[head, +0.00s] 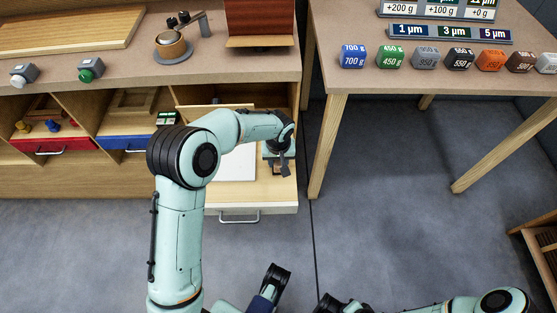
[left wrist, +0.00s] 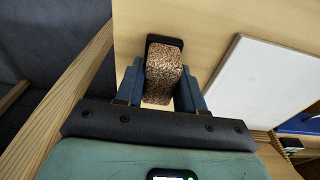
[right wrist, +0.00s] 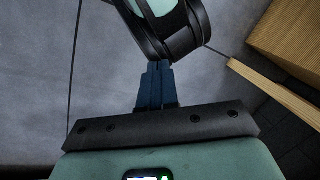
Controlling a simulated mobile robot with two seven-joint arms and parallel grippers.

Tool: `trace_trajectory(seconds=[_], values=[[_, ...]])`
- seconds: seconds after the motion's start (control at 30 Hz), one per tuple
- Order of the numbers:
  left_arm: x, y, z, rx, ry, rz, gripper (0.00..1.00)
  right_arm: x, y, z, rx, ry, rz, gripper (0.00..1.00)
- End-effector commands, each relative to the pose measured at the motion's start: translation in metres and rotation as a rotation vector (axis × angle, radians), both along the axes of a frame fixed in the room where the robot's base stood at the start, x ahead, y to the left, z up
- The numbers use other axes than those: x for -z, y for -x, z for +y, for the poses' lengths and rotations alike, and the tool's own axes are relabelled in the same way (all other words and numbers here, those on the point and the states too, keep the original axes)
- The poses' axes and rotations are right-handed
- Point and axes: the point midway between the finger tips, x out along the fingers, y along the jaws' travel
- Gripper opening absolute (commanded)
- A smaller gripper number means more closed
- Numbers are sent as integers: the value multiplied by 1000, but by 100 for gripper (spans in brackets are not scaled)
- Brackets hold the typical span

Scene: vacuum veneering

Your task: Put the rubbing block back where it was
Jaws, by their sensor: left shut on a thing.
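The rubbing block (left wrist: 162,78), a speckled brown cork block with a dark end, sits between the fingers of my left gripper (left wrist: 160,98) in the left wrist view. The gripper is shut on it. In the head view my left gripper (head: 279,163) is over the right part of an open wooden drawer (head: 283,190); the block is not clearly visible there. I cannot tell whether the block touches the drawer floor. My right gripper (right wrist: 157,86) is shut and empty, with its fingertips near a dark round joint of my own arm.
A white panel (left wrist: 268,82) lies in the drawer beside the block. Left of it are a blue drawer (head: 122,143) and a red drawer (head: 55,145). A table (head: 430,80) with several coloured cubes stands to the right. Grey floor is open in front.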

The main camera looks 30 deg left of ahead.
Motion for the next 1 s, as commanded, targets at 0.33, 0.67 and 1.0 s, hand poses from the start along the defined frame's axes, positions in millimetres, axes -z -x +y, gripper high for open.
trace_trajectory(seconds=[0.33, 0.67, 1.0], values=[[3, 0, 0, 0, 0, 0, 44, 2, -3, -2, 4, 4, -9, 0], [2, 0, 0, 0, -1, -1, 64, 2, -3, -1, 3, 3, -7, 0], [-45, 3, -3, 1, -1, -7, 64, -13, 13, 7, -15, -18, 35, 0]])
